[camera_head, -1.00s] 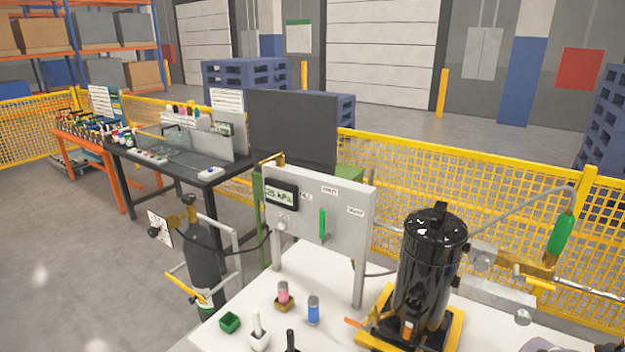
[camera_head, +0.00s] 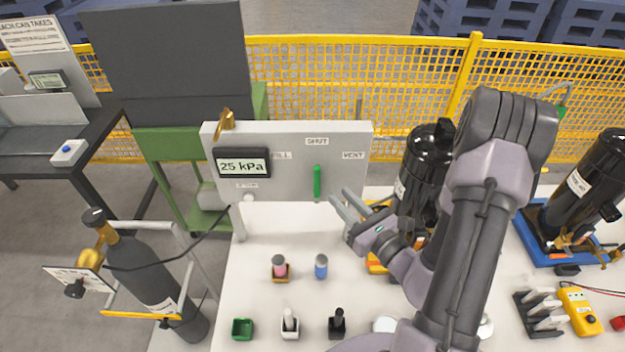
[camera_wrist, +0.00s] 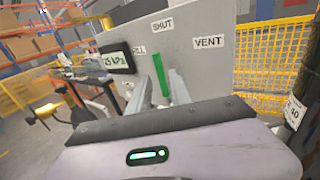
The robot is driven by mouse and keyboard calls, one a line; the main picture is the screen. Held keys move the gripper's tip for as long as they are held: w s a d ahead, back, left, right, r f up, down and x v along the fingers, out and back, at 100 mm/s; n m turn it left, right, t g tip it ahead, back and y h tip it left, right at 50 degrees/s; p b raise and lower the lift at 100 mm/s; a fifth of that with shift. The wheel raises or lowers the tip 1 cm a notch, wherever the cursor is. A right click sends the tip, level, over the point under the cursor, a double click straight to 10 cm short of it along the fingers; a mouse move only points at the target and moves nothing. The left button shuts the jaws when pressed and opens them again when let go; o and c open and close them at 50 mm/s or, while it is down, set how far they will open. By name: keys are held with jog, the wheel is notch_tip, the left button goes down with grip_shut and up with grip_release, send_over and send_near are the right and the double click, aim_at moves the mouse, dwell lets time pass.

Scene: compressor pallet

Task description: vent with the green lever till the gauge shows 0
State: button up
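The green lever (camera_head: 317,182) stands upright on the grey panel (camera_head: 285,190), in line with the SHUT label (camera_head: 317,141) above it. The VENT label (camera_head: 353,155) is to its right, the FILL label to its left. The gauge (camera_head: 243,163) reads 25 kPa. My gripper (camera_head: 342,199) is open and empty in front of the panel, just right of and below the lever in the head view. In the wrist view, the lever (camera_wrist: 160,75) shows beyond and between the two parted fingertips (camera_wrist: 158,90). It looks apart from them; the exact distance is unclear.
A black cylinder (camera_head: 421,170) stands right of the panel, partly behind my arm. A gas bottle (camera_head: 140,265) stands left. Small pink-topped (camera_head: 279,266) and blue (camera_head: 321,266) bottles stand on the white table (camera_head: 255,300) below the panel. The space before the lever is clear.

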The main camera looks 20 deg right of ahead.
aim_at(319, 177)
jog(key=w, duration=0.3)
jog(key=w+a+p, duration=0.1)
jog(key=w, duration=0.2)
jog(key=w+a, duration=0.1)
jog(key=w, duration=0.2)
jog(key=shift+w+a, duration=0.1)
jog(key=shift+w, duration=0.55)
jog(key=shift+a, duration=0.1)
jog(key=shift+c, duration=0.3)
grip_shut()
